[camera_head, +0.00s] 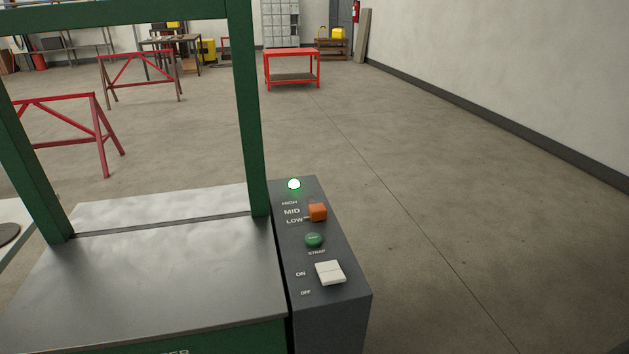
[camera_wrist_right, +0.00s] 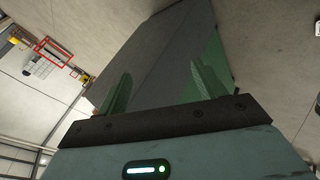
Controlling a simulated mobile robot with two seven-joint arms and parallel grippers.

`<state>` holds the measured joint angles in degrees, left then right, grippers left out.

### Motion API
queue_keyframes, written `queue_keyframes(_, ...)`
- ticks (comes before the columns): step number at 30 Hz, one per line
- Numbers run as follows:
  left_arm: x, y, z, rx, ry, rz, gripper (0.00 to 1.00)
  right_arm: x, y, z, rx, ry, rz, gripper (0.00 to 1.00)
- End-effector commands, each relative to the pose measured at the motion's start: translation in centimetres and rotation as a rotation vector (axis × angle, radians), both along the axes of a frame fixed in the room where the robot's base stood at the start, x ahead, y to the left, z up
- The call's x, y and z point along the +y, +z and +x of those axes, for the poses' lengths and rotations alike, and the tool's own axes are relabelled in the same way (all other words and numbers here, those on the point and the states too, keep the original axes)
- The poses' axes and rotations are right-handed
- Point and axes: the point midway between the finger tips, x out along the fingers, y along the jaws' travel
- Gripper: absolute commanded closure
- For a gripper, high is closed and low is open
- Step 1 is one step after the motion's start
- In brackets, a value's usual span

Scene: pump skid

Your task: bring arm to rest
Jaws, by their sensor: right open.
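My right gripper (camera_wrist_right: 162,85) shows in the right wrist view with its two green fingers spread apart and nothing between them. A grey box-like body, seemingly the side of the control box, fills the view beyond the fingers; the gap to it is hard to judge. Neither gripper shows in the head view. There, the dark grey control box (camera_head: 335,305) carries a lit green lamp (camera_head: 294,184), an orange selector knob (camera_head: 318,212) by the MID and LOW labels, a green STRAP button (camera_head: 314,240) and a white ON/OFF rocker switch (camera_head: 330,272).
A machine with a flat metal top (camera_head: 150,280) and a green arch (camera_head: 250,110) stands left of the control box. Red trestles (camera_head: 140,75) and a red cart (camera_head: 292,70) stand farther back. The floor (camera_head: 460,220) to the right is clear up to the wall.

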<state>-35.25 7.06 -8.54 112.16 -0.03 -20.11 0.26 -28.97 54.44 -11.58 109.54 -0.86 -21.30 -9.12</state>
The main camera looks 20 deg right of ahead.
Motion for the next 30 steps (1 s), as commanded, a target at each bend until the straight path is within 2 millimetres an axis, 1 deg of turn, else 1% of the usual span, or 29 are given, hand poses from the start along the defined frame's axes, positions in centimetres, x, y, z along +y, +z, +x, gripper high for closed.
queue_keyframes(1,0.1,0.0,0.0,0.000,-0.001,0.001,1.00,0.2,0.0,-1.1,0.017,-0.033,0.040,0.31)
queue_keyframes(5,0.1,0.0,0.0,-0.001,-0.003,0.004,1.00,0.6,0.1,-3.3,0.055,-0.122,0.143,0.31)
queue_keyframes(14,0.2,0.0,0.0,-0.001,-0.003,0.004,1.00,5.2,-1.8,-4.9,0.049,-0.269,0.299,0.31)
queue_keyframes(17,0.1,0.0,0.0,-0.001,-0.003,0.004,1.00,7.3,-2.4,-5.5,0.049,-0.330,0.364,0.31)
queue_keyframes(22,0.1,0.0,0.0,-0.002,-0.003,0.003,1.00,12.0,-3.2,-6.3,0.046,-0.463,0.508,0.31)
queue_keyframes(27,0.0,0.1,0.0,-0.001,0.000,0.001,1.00,16.6,-3.3,-6.4,0.044,-0.588,0.641,0.31)
queue_keyframes(30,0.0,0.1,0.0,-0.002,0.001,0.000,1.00,18.4,-3.2,-6.3,0.043,-0.640,0.696,0.31)
